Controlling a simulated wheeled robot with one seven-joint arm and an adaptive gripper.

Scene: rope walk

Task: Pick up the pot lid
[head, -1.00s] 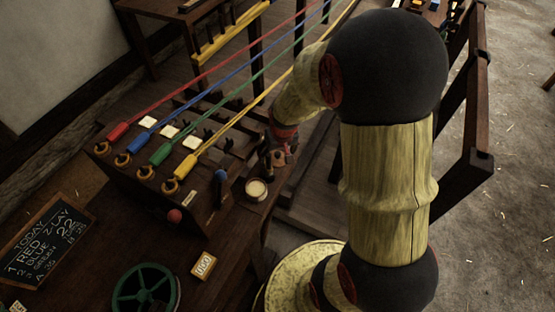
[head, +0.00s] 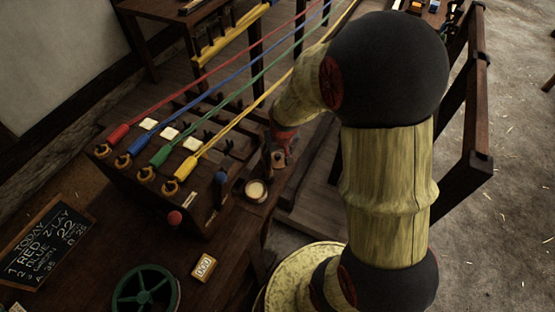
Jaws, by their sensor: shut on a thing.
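My gripper (head: 277,160) is small in the head view, at the right end of the wooden rope machine. It is shut on a small brown thing that appears to be the pot lid (head: 279,157). The fingers hide much of it, so its shape is hard to make out. The small round pot (head: 257,190) stands open on the bench just below and left of my gripper, with pale cream-coloured contents showing. The held lid looks apart from the pot's mouth, but its exact height is hard to tell.
The rope machine (head: 165,185) has red, blue, green and yellow strands running to the upper right. A dark lever (head: 219,180) stands close left of the pot. A numbered counter (head: 203,267), a green wheel (head: 146,290) and a chalkboard (head: 47,240) are nearer.

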